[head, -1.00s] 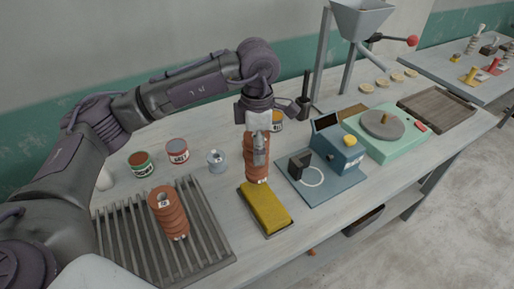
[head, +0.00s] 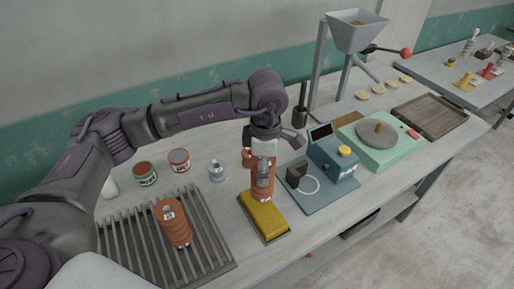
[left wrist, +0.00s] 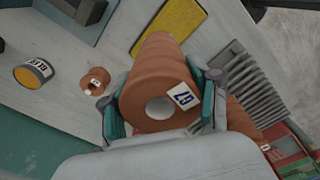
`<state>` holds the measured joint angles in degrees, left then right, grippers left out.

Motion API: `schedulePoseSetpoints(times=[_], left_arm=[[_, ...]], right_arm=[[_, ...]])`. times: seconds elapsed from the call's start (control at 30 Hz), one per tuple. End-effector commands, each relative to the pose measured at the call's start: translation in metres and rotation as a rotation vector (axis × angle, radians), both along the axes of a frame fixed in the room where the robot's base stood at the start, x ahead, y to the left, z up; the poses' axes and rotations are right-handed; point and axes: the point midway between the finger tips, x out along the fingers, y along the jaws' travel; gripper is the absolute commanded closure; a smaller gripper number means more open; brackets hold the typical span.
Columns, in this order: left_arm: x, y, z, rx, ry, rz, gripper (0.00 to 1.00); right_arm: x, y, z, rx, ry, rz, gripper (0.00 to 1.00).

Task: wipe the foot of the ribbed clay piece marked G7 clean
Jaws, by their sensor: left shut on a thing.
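My left gripper (head: 262,178) is shut on a ribbed terracotta clay piece (head: 263,192), held upright. In the left wrist view, the clay piece (left wrist: 158,68) sits between the fingers (left wrist: 160,105), its hollow top facing the camera and its white tag (left wrist: 183,97) reading G7. Its lower end overlaps the far end of the yellow sponge (head: 262,216), which lies in a dark tray; I cannot tell if they touch. The sponge also shows in the left wrist view (left wrist: 167,25). The foot's underside is hidden. My right gripper is out of view.
Cans (head: 179,160) and a small metal pot (head: 217,170) stand behind. A blue device (head: 332,158) is close right.

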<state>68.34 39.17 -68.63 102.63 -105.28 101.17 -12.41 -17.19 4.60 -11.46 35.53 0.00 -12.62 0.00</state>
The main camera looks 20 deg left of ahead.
Motion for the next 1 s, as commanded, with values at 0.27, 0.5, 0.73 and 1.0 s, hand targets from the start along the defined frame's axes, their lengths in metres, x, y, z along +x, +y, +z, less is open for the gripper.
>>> schedulePoseSetpoints(times=[0.27,0.5,0.73,1.0], left_arm=[[-0.027,-0.031,0.000,-0.010,0.002,-0.239,1.00],[-0.034,-0.038,-0.010,-0.014,0.000,-0.297,1.00],[-0.034,-0.038,-0.023,-0.015,0.000,-0.295,1.00],[-0.034,-0.038,-0.042,-0.014,0.000,-0.295,1.00]], right_arm=[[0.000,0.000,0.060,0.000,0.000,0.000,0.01],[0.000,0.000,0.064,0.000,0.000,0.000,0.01],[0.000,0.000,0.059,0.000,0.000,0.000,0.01],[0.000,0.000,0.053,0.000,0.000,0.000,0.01]])
